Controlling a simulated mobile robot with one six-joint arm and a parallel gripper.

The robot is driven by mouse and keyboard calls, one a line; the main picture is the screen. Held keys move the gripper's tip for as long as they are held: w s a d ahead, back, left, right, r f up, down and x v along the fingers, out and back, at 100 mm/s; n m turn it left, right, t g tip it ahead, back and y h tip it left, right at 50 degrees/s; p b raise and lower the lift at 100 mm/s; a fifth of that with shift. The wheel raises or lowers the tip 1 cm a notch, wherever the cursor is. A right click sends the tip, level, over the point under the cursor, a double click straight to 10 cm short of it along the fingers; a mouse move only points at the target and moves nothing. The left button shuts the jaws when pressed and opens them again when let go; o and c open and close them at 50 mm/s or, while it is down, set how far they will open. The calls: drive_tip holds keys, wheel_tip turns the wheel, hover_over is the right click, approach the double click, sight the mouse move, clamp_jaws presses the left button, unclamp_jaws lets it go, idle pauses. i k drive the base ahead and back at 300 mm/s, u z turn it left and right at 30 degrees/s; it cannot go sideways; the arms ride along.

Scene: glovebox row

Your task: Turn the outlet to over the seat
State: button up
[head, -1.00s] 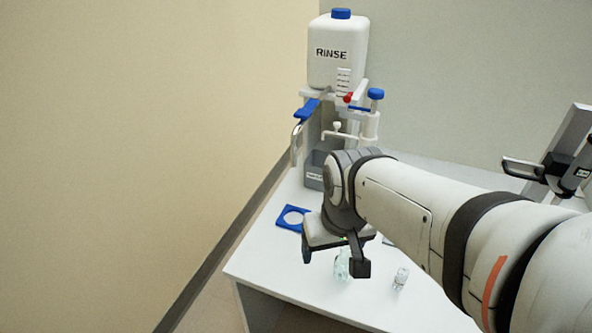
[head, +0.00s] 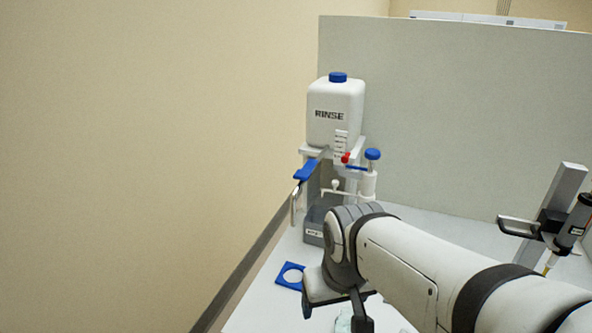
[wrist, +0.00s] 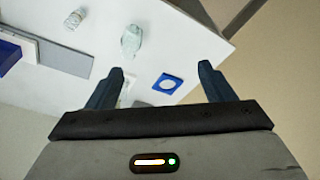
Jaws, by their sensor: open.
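The white RINSE bottle (head: 336,110) with a blue cap stands on a stand at the back left of the bench. A blue lever (head: 306,170) with a bent metal pipe (head: 295,205) sticks out on its left side. A small white spout (head: 335,190) points left from a blue-topped pump (head: 371,175) on its right. I cannot tell which is the outlet. A blue square plate with a round hole (head: 290,275), possibly the seat, lies flat in front. My gripper (wrist: 161,72) is open and empty above the bench, apart from the dispenser.
A clear glass piece (wrist: 131,40) and a small vial (wrist: 75,18) stand on the bench. A blue tray (wrist: 14,50) is beside a grey strip. A grey stand with a pipette-like tool (head: 572,225) is at right. A beige wall is close on the left.

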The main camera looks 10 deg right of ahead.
sight(335, 183)
drive_tip(key=z, duration=1.85)
drive_tip(key=k, duration=0.9)
drive_tip(key=u, duration=1.05)
drive_tip(key=i, duration=1)
